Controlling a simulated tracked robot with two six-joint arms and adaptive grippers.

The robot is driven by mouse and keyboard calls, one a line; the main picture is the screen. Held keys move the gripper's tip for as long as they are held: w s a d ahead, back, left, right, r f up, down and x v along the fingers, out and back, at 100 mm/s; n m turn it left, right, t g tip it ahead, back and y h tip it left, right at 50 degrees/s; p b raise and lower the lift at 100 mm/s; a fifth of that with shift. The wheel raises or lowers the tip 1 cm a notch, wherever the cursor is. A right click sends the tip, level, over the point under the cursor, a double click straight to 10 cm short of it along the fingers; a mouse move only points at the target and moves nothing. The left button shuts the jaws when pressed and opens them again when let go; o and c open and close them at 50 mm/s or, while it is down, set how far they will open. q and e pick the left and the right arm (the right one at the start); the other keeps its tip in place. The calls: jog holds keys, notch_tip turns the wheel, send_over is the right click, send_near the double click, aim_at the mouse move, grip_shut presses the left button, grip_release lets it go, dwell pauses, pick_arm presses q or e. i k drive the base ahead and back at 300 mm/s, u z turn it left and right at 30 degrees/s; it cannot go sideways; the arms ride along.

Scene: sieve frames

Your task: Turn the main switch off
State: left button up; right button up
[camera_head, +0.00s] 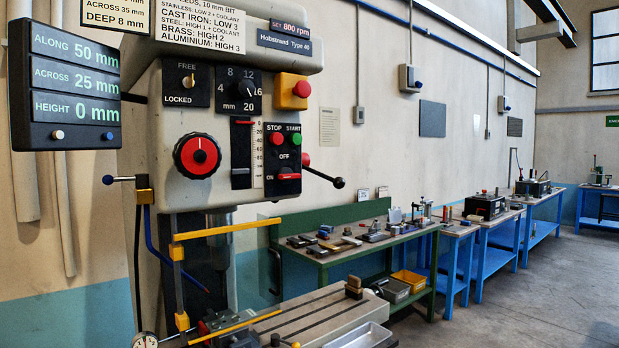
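The main switch (289,177) is a small red piece at the bottom of the black STOP/START panel on the drill head. It sits low, level with the ON label, with the OFF label above it. The red STOP button (277,139) and green START button (296,138) are above it on the same panel. Neither of my grippers is in view.
A yellow box with a red button (293,90) is above the panel. A black-knobbed lever (337,182) sticks out right of the panel. A yellow guard frame (228,229) stands below the head. A green bench (340,258) with tools is behind.

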aim_at(285, 175)
jog(key=u, duration=0.15)
jog(key=i, duration=0.9)
jog(key=z, duration=0.1)
